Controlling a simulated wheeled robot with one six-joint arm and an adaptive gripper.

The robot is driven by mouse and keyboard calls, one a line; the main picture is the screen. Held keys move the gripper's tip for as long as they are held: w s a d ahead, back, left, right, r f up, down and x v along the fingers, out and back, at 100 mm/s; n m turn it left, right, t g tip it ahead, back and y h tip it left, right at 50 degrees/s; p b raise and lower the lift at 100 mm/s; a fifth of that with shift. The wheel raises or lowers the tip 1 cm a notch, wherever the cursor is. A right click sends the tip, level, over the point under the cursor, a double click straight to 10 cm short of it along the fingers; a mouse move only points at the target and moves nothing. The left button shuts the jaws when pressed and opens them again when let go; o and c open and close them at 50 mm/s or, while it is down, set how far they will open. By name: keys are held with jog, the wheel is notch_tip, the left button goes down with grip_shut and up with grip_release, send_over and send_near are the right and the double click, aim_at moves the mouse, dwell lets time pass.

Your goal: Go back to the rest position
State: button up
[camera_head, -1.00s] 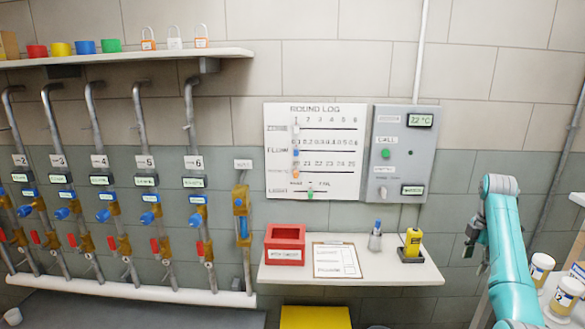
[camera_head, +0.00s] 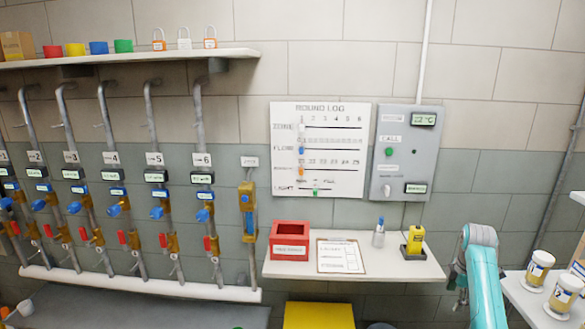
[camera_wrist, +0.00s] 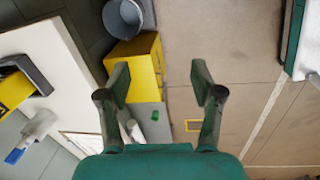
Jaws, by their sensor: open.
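My gripper (camera_wrist: 160,85) is open and empty in the wrist view, with its two dark fingers spread above the floor. Nothing is between the fingertips. In the head view my teal arm is folded low at the right, between the small wall shelf and the white side table, and the gripper itself is hardly visible there.
The white shelf (camera_head: 345,271) bears a red box (camera_head: 290,240), a clipboard (camera_head: 340,256) and a yellow device (camera_head: 415,240). A yellow box (camera_head: 318,316) stands below. Jars (camera_head: 538,268) stand on the right table. Valve pipes line the left wall. Floor (camera_wrist: 265,60) shows bare.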

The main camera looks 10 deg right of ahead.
jog(key=s+a+f+m+t+h, duration=0.1)
jog(key=s+a+f+m, duration=0.15)
jog(key=a+f, duration=0.6)
jog(key=s+a+f+m+t, duration=0.1)
jog(key=s+a+f+t, duration=0.3)
jog(key=f, duration=0.8)
jog(key=s+a+f+m+t, duration=0.15)
jog(key=s+a+f, duration=0.25)
jog(key=s+a, duration=0.4)
jog(key=s+a+f+m, duration=0.2)
jog(key=s+a+f, duration=0.2)
jog(key=s+a, duration=0.3)
jog(key=s+a+r+m+t, duration=0.2)
jog(key=s+a+r, duration=0.25)
jog(key=s, duration=0.55)
jog(key=s+a+r+m+t, duration=0.15)
jog(key=s+a+r, duration=0.3)
jog(key=s, duration=0.45)
jog(key=s+a+r+m+t+y, duration=0.1)
jog(key=s+a+r, duration=0.1)
jog(key=s+r, duration=0.4)
jog(key=s+a+r+m+t, duration=0.2)
jog(key=s+r, duration=0.5)
jog(key=r, duration=0.7)
jog(key=shift+s+t+y, duration=0.15)
jog(key=shift+t+y, duration=0.15)
jog(key=shift+y, duration=0.1)
